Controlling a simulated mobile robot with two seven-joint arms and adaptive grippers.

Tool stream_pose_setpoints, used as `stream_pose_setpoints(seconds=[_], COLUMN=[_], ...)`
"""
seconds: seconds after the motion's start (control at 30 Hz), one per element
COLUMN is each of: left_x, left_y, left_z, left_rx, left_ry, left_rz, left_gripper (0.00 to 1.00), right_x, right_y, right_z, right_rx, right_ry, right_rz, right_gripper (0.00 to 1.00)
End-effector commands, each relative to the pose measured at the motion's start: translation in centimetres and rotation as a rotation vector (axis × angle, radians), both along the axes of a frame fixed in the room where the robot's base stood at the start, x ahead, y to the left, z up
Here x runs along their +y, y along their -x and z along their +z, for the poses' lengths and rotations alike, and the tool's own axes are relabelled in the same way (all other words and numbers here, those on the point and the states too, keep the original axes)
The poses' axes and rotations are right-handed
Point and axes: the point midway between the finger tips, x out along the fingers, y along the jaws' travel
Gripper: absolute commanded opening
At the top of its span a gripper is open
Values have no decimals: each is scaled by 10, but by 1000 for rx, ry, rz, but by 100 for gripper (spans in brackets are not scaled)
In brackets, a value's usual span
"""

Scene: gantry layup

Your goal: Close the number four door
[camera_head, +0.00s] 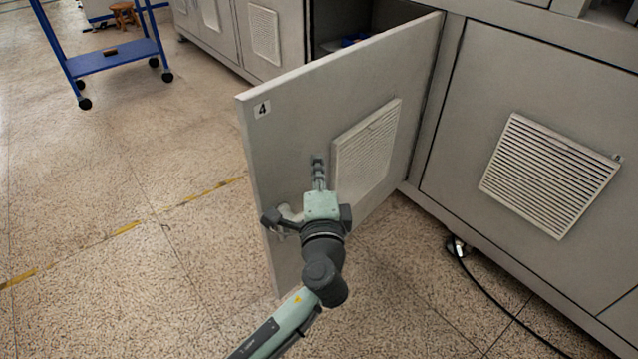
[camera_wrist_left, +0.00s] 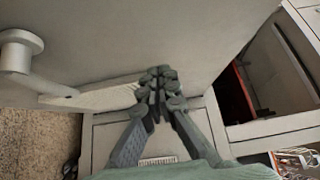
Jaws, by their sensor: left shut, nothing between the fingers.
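The number four door (camera_head: 290,125) stands wide open, swung out from the grey cabinet, with its "4" label at the upper left corner and a white vent grille (camera_head: 366,150) on its face. My left gripper (camera_head: 318,160) is shut and empty in front of the door's face, left of the grille; its fingertips are at or very near the panel, contact cannot be told. In the left wrist view the closed fingers (camera_wrist_left: 157,78) point at the door panel (camera_wrist_left: 130,35), and a round door handle (camera_wrist_left: 20,48) shows at the left. My right gripper is not seen.
The cabinet opening (camera_head: 345,22) behind the door is dark, with something blue inside. A closed neighbouring door (camera_head: 500,80) is at the right. A black cable (camera_head: 490,290) lies on the floor. A blue cart (camera_head: 112,55) stands far left; the left floor is clear.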

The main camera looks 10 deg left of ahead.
Motion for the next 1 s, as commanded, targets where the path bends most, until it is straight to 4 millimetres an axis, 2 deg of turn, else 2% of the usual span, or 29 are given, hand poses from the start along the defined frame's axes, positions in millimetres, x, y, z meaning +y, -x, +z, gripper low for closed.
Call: stream_pose_setpoints(seconds=[0.03,0.2,0.77,1.0], left_x=[11,28,36,58], left_y=[-3,-12,-16,-24], left_z=[1,0,-1,0], left_rx=[0,1,1,1], left_ry=[-4,-4,-1,-5], left_rz=[3,3,-1,-32], left_gripper=[0,0,0,0], right_x=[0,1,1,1], right_y=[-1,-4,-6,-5], right_z=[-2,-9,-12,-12], right_rx=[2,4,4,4], right_ry=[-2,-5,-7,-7], right_rz=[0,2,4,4], right_gripper=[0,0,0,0])
